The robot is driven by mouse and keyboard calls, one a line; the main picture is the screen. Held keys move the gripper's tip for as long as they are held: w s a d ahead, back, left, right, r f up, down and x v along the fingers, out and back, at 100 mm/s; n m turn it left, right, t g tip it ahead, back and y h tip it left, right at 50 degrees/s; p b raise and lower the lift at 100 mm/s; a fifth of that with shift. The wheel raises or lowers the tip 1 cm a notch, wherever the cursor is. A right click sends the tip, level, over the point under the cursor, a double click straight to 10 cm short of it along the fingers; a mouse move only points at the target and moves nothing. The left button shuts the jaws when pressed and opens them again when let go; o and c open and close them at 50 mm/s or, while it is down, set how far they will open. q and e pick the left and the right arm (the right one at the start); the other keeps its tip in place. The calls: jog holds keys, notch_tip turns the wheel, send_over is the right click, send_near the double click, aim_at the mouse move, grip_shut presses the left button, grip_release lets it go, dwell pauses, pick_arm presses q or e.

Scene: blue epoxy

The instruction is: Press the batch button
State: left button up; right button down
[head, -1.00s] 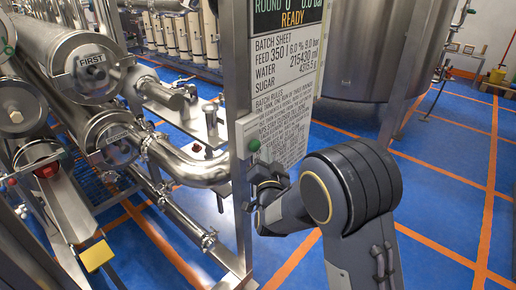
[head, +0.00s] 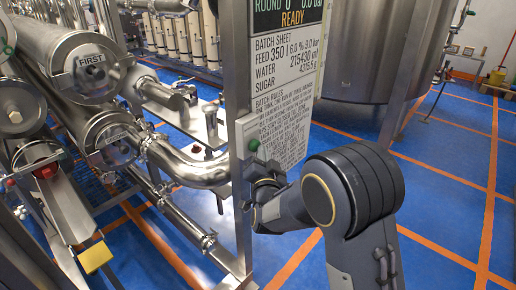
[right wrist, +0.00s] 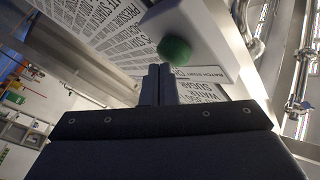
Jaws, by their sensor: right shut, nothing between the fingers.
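The batch button is a green round button (head: 254,145) on a pale box (head: 246,128) fixed to the edge of the batch panel. My right gripper (head: 262,165) is just below the button in the head view, its fingers together with nothing between them. In the right wrist view the green button (right wrist: 174,48) sits just beyond the shut fingertips (right wrist: 160,68), on the white box (right wrist: 195,30). A small gap seems to show between fingertips and button; contact is hard to tell. My left gripper is not in view.
The batch panel (head: 285,90) with printed text stands behind the gripper on a steel post (head: 238,60). Steel pipes and cylinders (head: 85,68) fill the left. A large steel tank (head: 365,50) stands behind. Blue floor (head: 450,180) at right is open.

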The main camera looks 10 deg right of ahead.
jog(key=shift+w+a, duration=0.15)
jog(key=shift+w, duration=0.05)
dwell(0.6)
jog(key=shift+s+d+b, duration=0.55)
jog(key=shift+s+b, duration=0.1)
jog(key=shift+s, duration=0.1)
jog(key=s+d+b, duration=0.1)
jog(key=s, duration=0.1)
jog(key=s+d, duration=0.2)
jog(key=shift+b, duration=0.4)
